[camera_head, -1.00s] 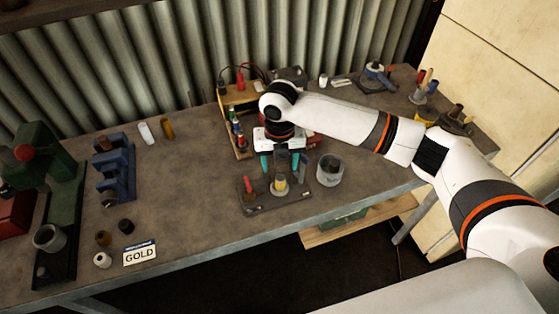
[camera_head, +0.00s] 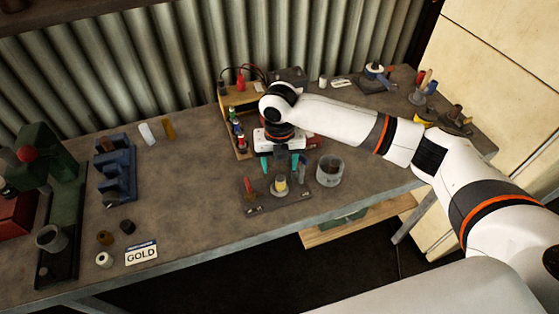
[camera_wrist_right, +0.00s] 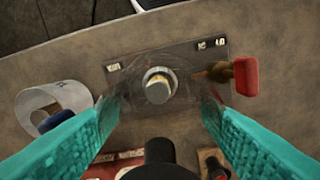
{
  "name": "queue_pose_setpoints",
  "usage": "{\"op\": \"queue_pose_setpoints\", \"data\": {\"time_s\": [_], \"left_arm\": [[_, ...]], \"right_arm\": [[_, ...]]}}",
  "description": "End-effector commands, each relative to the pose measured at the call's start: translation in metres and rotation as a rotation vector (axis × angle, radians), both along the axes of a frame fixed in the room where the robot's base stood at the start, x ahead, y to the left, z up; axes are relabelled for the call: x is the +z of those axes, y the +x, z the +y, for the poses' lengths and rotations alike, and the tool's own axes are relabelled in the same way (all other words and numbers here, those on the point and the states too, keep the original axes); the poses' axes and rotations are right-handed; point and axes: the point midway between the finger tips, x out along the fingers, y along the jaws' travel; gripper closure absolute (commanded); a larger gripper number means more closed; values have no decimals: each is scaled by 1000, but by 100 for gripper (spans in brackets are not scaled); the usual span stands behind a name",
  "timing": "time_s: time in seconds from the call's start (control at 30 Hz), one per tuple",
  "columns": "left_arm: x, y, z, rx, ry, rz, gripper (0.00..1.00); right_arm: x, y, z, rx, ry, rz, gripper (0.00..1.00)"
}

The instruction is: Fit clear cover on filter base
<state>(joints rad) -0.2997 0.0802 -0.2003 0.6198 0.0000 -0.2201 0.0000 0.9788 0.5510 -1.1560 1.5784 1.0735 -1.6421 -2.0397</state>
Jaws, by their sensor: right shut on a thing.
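The filter base is a dark rectangular plate (camera_head: 262,208) near the bench's front edge, with a pale and yellow upright core (camera_head: 280,184). The plate (camera_wrist_right: 190,52) and core (camera_wrist_right: 157,86) also show in the right wrist view. My right gripper (camera_head: 280,163) points down above the base. Its teal fingers (camera_wrist_right: 163,115) are shut on the clear cover (camera_wrist_right: 132,84), which shows only as faint see-through edges between them. The cover appears over the core in the wrist view; whether it touches the base cannot be told. My left gripper is out of view.
A red-handled piece (camera_head: 249,184) stands at the plate's left. A grey round container (camera_head: 330,171) is close on its right. A wooden rack (camera_head: 240,96) stands behind.

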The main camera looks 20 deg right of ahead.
Motion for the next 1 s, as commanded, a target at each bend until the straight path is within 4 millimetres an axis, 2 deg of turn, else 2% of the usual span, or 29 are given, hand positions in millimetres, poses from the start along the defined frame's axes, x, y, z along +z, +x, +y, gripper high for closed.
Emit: {"op": "queue_pose_setpoints", "data": {"time_s": [1.0], "left_arm": [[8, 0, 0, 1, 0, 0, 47]], "right_arm": [[-1, 0, 0, 0, 1, 0, 65]]}}
